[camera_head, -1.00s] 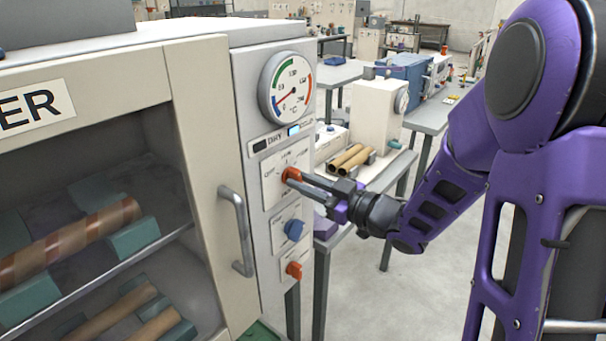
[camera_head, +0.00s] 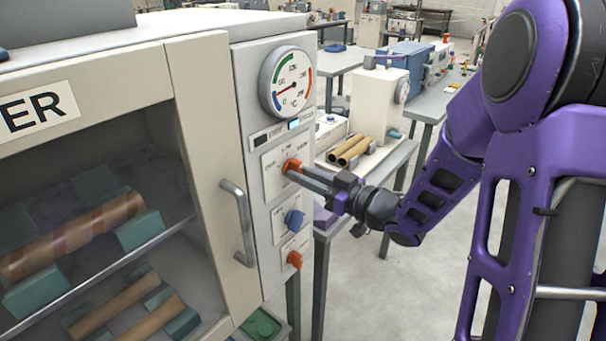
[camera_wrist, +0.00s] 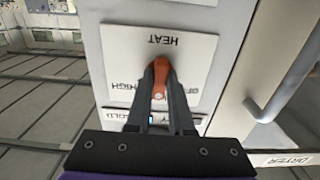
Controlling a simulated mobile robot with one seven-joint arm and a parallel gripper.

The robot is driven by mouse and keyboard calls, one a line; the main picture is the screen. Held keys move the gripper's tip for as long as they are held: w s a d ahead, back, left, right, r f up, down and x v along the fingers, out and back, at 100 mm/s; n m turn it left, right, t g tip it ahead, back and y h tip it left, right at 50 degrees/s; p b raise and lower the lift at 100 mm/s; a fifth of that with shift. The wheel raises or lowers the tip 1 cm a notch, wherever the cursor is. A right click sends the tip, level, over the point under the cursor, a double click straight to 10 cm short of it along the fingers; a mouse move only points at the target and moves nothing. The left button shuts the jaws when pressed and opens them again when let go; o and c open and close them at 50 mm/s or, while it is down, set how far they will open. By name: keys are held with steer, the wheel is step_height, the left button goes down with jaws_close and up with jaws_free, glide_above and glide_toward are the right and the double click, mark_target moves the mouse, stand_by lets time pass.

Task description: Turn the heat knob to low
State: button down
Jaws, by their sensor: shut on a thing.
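The heat knob (camera_head: 291,167) is orange-red and sits on a white plate (camera_head: 269,188) on the dryer's front panel. In the wrist view the knob (camera_wrist: 160,80) lies between the fingertips of my gripper (camera_wrist: 160,76), which is shut on it. The plate (camera_wrist: 190,48) appears upside down there, with HEAT above the knob and HIGH at left. The knob's long side runs nearly up and down, with a pale mark at its lower end. My fingers hide part of the labels. In the head view my gripper (camera_head: 294,170) reaches in from the right.
A blue knob (camera_head: 294,220) and another orange knob (camera_head: 295,260) sit below. A round gauge (camera_head: 287,80) is above. The door handle (camera_head: 238,222) projects left of the panel. A bench with cardboard tubes (camera_head: 352,150) stands behind my gripper.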

steer(key=c, duration=0.8)
jaws_free()
steer(key=shift+d, duration=0.1)
steer(key=v, duration=1.7)
steer(key=shift+s+b, duration=0.2)
steer(key=shift+b, duration=0.1)
steer(key=shift+d, duration=0.1)
